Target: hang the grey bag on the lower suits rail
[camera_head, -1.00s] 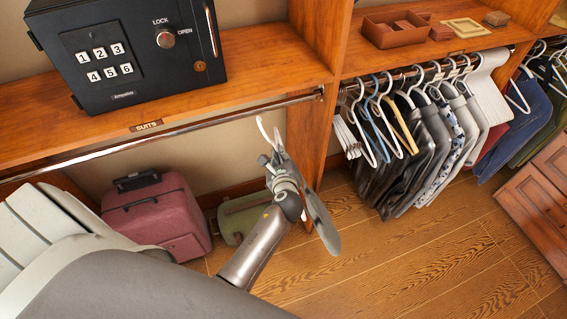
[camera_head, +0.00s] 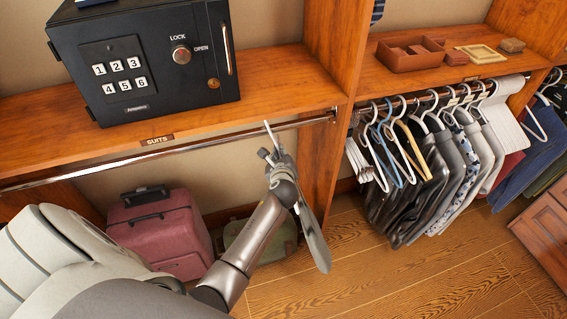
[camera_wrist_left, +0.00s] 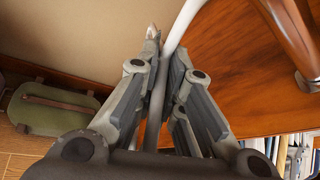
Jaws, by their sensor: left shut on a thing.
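My left gripper (camera_head: 277,158) is shut on the white hanger hook (camera_head: 270,132) of the grey bag. The grey bag (camera_head: 316,242) hangs below the gripper, thin and nearly edge-on, partly hidden by the gripper. The lower suits rail (camera_head: 215,144) is a metal rod under the shelf marked SUITS. In the head view the hook tip overlaps the rail. In the left wrist view the hook (camera_wrist_left: 183,24) rises from between the fingers, with a gap to the metal rod (camera_wrist_left: 288,38) at right. My right gripper is not in view.
A black safe (camera_head: 150,65) stands on the shelf above the rail. A wooden divider (camera_head: 325,165) ends the rail at right. A red suitcase (camera_head: 160,232) and a green bag (camera_head: 262,238) stand below. Clothes on hangers (camera_head: 430,165) fill the neighbouring rail.

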